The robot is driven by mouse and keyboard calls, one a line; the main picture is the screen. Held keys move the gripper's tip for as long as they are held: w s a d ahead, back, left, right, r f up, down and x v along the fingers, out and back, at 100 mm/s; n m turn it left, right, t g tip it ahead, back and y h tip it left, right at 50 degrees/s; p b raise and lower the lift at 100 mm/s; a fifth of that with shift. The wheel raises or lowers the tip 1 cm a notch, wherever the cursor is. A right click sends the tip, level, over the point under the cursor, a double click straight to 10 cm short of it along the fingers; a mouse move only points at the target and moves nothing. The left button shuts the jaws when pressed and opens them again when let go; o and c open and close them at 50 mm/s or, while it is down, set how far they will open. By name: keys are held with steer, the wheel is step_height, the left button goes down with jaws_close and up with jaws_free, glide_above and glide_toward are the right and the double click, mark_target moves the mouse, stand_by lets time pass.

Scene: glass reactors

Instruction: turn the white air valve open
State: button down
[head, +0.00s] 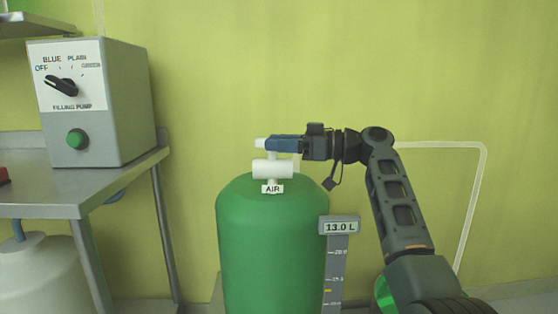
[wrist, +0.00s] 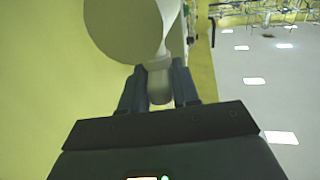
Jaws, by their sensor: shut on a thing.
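The white air valve (head: 272,168) sits on top of the green tank (head: 270,240), above a small "AIR" label (head: 272,189). Its white handle (head: 260,143) is above the valve body, and its end shows just left of my fingertips. My gripper (head: 278,143) reaches in from the right, roughly level, with its blue fingers shut on the handle. In the wrist view, the handle (wrist: 160,85) is between the two fingers of my gripper (wrist: 159,82), with the pale round valve body (wrist: 130,25) beyond. The fingers hide part of the handle in the head view.
A "13.0 L" readout (head: 340,227) with a scale (head: 335,275) stands at the tank's right. A grey filling pump box (head: 105,105) stands on a metal table (head: 65,190) at left. A white pipe (head: 474,205) runs along the wall at right.

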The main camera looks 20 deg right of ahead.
steer(key=shift+w+n+g+y+b, duration=0.2)
steer(key=shift+n+g+y+b, duration=0.6)
steer(key=shift+n+g, duration=0.65)
steer(key=shift+r+g, duration=0.1)
steer(key=shift+g, duration=0.45)
steer(key=c, duration=1)
jaws_free()
steer(key=shift+o, duration=0.2)
steer(key=p+v, duration=0.1)
steer(key=v, duration=0.6)
steer(key=shift+d+p, duration=0.4)
steer(key=shift+s, duration=0.1)
